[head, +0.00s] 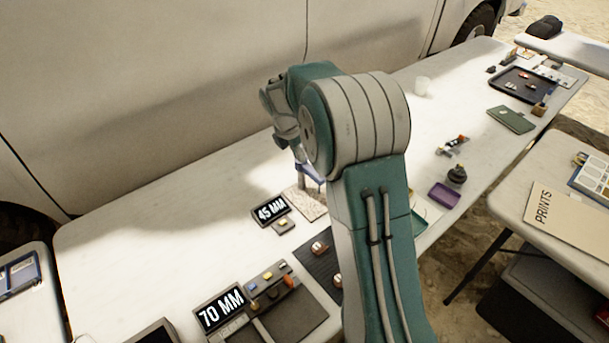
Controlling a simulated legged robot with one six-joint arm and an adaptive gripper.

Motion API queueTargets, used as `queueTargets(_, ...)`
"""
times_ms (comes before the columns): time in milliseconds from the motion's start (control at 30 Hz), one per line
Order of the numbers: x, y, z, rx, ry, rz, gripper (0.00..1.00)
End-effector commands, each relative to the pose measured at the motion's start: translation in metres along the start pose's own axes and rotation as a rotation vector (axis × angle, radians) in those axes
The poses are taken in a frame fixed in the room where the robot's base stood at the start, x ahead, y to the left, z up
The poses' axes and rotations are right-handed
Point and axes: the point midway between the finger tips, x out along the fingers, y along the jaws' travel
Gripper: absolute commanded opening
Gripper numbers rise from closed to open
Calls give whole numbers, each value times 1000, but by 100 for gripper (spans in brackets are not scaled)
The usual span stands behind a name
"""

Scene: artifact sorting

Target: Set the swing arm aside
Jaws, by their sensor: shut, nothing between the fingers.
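I cannot tell for certain which thing is the swing arm. A small grey item with an orange-red part (453,146) lies on the white table (160,235), right of my arm. My gripper (312,184) points down over the table, next to a pale board (306,204) and behind a black "45 MM" sign (270,211). Its fingers look shut and I see nothing held. My arm hides part of the table beyond and below the gripper.
A grey case (318,327) with a "70 MM" sign (221,309) stands at the front. A purple tray (443,195) and a dark round pot (457,175) are to the right. A black tray (525,85) is farther back. The table's left part is clear.

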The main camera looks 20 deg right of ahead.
Motion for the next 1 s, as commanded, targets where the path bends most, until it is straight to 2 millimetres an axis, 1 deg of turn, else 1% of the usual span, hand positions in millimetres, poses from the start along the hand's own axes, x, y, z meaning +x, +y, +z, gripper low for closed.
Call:
queueTargets(267, 1, 0, 0, 2, 0, 0, 0)
queueTargets(367, 8, 0, 0, 2, 1, -2, 0)
queueTargets(467, 23, -1, 0, 2, 2, -3, 0)
queueTargets(700, 67, -1, 0, 3, 2, -3, 0)
queueTargets(800, 82, -1, 0, 3, 2, -2, 0)
queueTargets(900, 93, 0, 0, 3, 1, -1, 0)
queueTargets(1000, 98, 0, 0, 3, 1, 0, 0)
